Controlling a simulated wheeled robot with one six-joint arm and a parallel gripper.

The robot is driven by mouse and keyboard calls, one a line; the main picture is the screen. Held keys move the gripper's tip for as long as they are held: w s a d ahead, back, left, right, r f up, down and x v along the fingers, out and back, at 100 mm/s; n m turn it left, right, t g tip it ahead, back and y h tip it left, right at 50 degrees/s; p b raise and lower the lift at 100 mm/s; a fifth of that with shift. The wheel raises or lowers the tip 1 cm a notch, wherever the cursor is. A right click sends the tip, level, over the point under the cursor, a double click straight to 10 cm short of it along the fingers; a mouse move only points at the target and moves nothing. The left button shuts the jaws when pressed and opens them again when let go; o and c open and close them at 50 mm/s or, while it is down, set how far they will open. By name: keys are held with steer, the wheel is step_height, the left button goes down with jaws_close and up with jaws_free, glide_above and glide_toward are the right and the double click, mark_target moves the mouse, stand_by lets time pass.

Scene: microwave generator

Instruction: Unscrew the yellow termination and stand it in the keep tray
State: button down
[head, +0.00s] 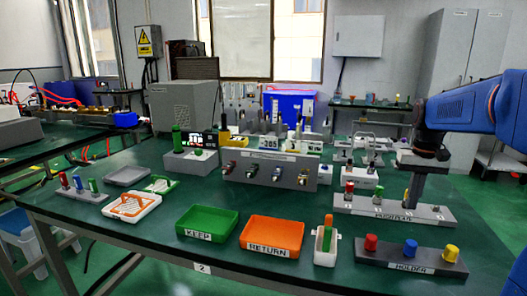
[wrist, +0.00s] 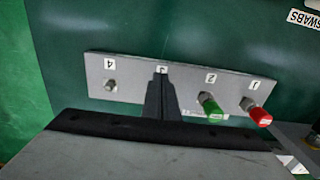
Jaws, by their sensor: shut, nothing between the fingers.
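A yellow termination (head: 450,252) stands at the right end of the grey holder (head: 400,264), beside a blue one (head: 410,248) and a red one (head: 371,242). The green keep tray (head: 207,230) is empty at the front of the bench. My gripper (head: 414,200) points down at the numbered grey plate (head: 350,207); in the wrist view its fingers (wrist: 160,88) are shut and empty, over position 3. They hide whatever is at that position. Green (wrist: 211,105) and red (wrist: 258,113) terminations sit at positions 2 and 1. Position 4 shows a bare metal connector (wrist: 110,86).
An orange return tray (head: 272,234) stands right of the keep tray. A grey connector panel (head: 270,172) is behind. Bare green bench lies in front of the panel.

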step_height(320, 180, up, 6)
stand_by(0.6)
